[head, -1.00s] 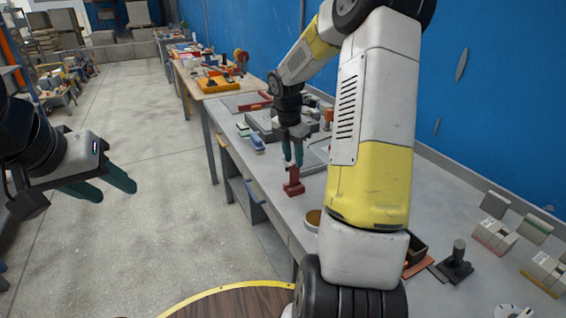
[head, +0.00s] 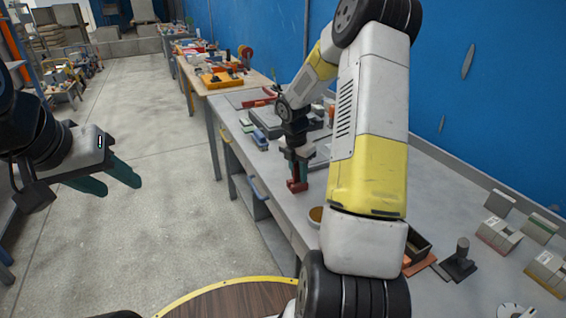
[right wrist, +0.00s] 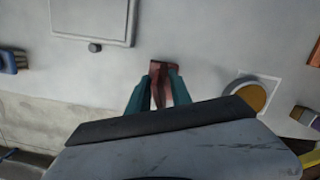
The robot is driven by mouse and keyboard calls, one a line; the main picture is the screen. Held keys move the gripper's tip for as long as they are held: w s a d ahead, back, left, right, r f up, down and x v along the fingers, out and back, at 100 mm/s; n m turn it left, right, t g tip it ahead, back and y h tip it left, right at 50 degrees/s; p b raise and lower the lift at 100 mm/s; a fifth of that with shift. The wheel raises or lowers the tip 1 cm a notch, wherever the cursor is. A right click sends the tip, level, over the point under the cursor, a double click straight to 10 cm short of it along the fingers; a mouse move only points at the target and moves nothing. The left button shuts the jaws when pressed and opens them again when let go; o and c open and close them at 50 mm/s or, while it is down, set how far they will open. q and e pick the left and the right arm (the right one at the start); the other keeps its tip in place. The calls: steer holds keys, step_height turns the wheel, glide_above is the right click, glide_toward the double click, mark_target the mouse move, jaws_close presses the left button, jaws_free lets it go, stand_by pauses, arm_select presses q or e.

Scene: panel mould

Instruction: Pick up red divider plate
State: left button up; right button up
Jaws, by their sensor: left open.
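A small upright red piece, which I take for the red divider plate (head: 297,185), stands on the grey workbench (head: 285,205) near its front edge. In the right wrist view the red divider plate (right wrist: 160,72) shows between the two teal fingers. My right gripper (head: 299,170) points down over it, with a finger on each side; the right wrist view also shows this gripper (right wrist: 160,85). Whether the fingers press on the plate cannot be made out. My left gripper (head: 120,186) is open and empty, off to the left above the floor.
A round tan-filled bowl (head: 315,215) sits close by on the bench; it also shows in the right wrist view (right wrist: 248,97). Blue and green pieces (head: 259,138) lie further along. Grey blocks (head: 500,235) stand at the right.

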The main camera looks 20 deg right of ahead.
jaws_close()
steer(key=shift+r, duration=0.15)
